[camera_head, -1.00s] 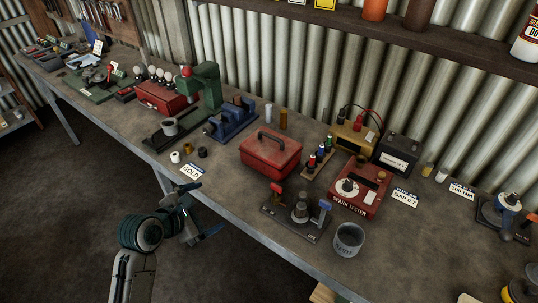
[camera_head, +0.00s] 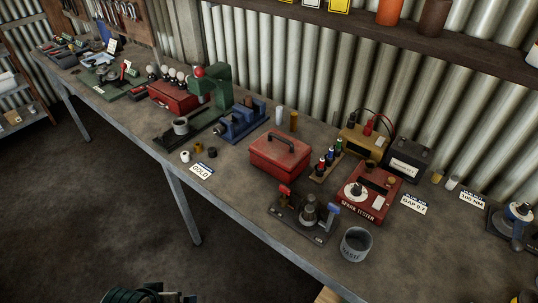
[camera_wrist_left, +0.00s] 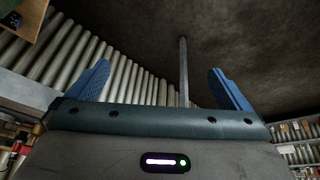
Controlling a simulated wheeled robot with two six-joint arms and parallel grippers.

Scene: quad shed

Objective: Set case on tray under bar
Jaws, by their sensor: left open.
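A red case with a dark handle (camera_head: 281,157) stands shut on the workbench, near its middle. A second red case (camera_head: 172,97) lies farther left, behind the green press (camera_head: 215,100). I cannot tell for sure which parts are the tray and bar. The press has an upright frame with a red knob and a long dark base. My left gripper (camera_wrist_left: 159,68) is open in the left wrist view, with its blue fingers wide apart and nothing between them. In the head view only the top of my left arm shows at the bottom edge, below and away from the bench.
Right of the red case are a stand of coloured bottles (camera_head: 328,164), a red spark tester (camera_head: 366,196) and a dark fixture (camera_head: 302,222). A grey waste cup (camera_head: 356,246) stands near the front edge. A GOLD label (camera_head: 201,170) lies at the front.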

